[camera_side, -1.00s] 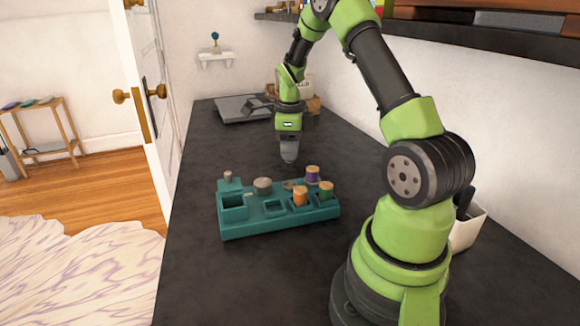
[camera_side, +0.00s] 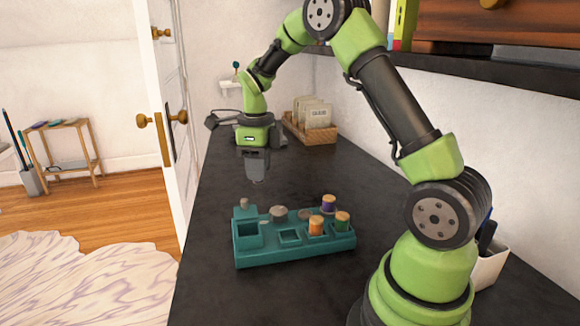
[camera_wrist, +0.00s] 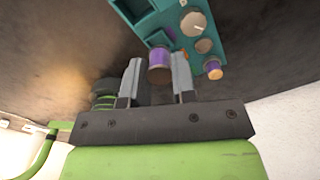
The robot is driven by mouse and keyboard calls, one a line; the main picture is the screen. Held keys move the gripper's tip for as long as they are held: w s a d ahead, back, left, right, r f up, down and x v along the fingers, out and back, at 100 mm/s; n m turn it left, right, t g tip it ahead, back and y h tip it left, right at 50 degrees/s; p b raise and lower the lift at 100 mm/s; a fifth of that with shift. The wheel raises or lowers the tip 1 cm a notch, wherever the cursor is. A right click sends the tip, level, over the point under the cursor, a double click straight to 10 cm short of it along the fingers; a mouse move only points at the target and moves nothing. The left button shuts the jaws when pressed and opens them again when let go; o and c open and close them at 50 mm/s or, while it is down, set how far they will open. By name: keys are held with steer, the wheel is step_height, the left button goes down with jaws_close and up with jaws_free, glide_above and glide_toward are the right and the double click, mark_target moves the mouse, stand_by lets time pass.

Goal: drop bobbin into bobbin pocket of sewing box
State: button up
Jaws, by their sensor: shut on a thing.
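The teal sewing box (camera_side: 300,254) sits on the dark counter. It has a larger open pocket at its left, a small square pocket (camera_side: 290,236) at the front middle, and orange, green and purple spools at the right. My gripper (camera_side: 257,181) is above the counter, above and behind the box's left part. In the wrist view, my gripper (camera_wrist: 159,80) is shut on a purple bobbin (camera_wrist: 159,64) with a pale end, held between the two fingers. The box (camera_wrist: 135,14) shows beyond it. The held bobbin is hard to make out in the side view.
A wooden tray of packets (camera_side: 312,128) stands at the back by the wall. A white container (camera_side: 490,268) is at the right. The counter left of the box is bare.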

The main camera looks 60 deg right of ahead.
steer(key=shift+w+a+f, duration=0.1)
steer(key=shift+a+f, duration=0.25)
steer(key=shift+f, duration=0.55)
steer(key=shift+w+a+f, duration=0.15)
steer(key=shift+a+f, duration=0.15)
steer(key=shift+f, duration=0.65)
steer(key=shift+w+a+f, duration=0.1)
steer(key=shift+a+f, duration=0.25)
steer(key=shift+f, duration=0.55)
steer(key=o, duration=1)
step_height(320, 180, up, 10)
